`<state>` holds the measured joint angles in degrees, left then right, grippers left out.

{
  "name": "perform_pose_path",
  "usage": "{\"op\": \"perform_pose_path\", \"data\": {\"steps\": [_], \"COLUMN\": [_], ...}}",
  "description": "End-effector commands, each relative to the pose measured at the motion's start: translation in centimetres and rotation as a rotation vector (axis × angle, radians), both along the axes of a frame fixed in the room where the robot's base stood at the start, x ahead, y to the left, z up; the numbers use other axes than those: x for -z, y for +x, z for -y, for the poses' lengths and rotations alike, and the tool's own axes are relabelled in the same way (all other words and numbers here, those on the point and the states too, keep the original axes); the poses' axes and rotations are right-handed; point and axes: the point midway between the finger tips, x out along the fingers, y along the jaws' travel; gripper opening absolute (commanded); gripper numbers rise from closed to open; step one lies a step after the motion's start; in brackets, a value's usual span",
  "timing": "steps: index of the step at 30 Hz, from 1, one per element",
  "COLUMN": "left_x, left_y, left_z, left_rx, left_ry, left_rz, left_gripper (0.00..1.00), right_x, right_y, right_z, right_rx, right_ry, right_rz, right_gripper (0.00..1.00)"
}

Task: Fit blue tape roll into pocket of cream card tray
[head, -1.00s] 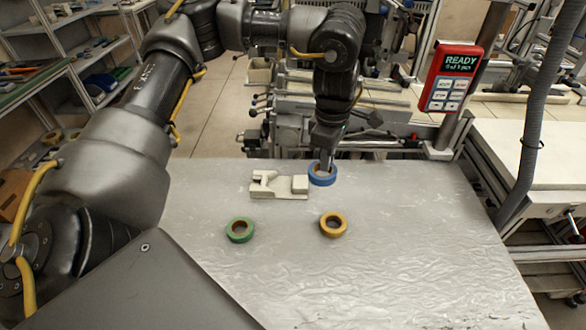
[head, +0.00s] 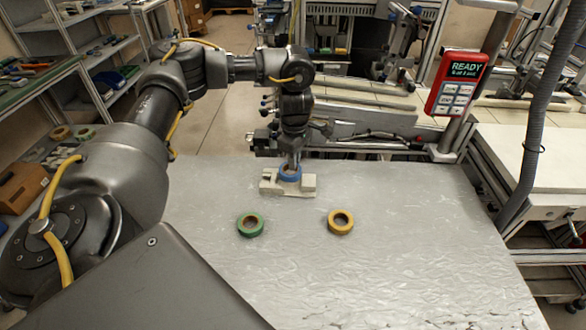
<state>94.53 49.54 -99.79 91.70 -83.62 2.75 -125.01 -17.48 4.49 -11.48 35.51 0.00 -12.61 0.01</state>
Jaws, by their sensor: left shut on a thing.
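The blue tape roll (head: 290,174) is at the cream card tray (head: 302,193), over its middle between the raised blocks at the two ends. My left gripper (head: 293,168) comes down from above and is shut on the roll. The roll hides the tray's pocket, and I cannot tell whether the roll touches the tray floor or is a little above it. My right gripper is not in view.
A green tape roll (head: 250,224) and a yellow tape roll (head: 341,222) lie on the grey table (head: 400,260) in front of the tray. A red pendant (head: 458,83) stands at the back right. The table's right side is clear.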

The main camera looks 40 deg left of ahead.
Motion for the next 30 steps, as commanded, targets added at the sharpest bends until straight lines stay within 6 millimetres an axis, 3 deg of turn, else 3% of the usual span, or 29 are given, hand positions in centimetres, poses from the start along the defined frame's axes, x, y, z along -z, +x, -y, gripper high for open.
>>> {"op": "perform_pose_path", "data": {"steps": [3, 9, 25, 26, 30], "left_x": [1.4, 3.7, 4.7, 4.6, 4.5], "left_y": [-0.1, -0.1, 0.0, 0.0, 0.0], "left_z": [-1.0, -0.8, -0.7, -0.7, -0.7], "left_rx": [-0.006, -0.002, -0.002, -0.002, -0.002], "left_ry": [0.001, 0.000, 0.001, 0.001, 0.001], "left_rz": [-0.004, -0.003, -0.001, -0.001, -0.001], "left_gripper": [0.00, 0.00, 0.00, 0.14, 0.33], "right_x": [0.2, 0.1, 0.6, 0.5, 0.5], "right_y": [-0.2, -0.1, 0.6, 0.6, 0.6], "right_z": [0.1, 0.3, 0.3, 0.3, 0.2], "right_rx": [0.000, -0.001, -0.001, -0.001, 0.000], "right_ry": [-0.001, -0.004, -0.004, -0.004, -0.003], "right_rz": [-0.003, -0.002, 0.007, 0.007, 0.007], "right_gripper": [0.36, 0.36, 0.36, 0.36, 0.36]}}
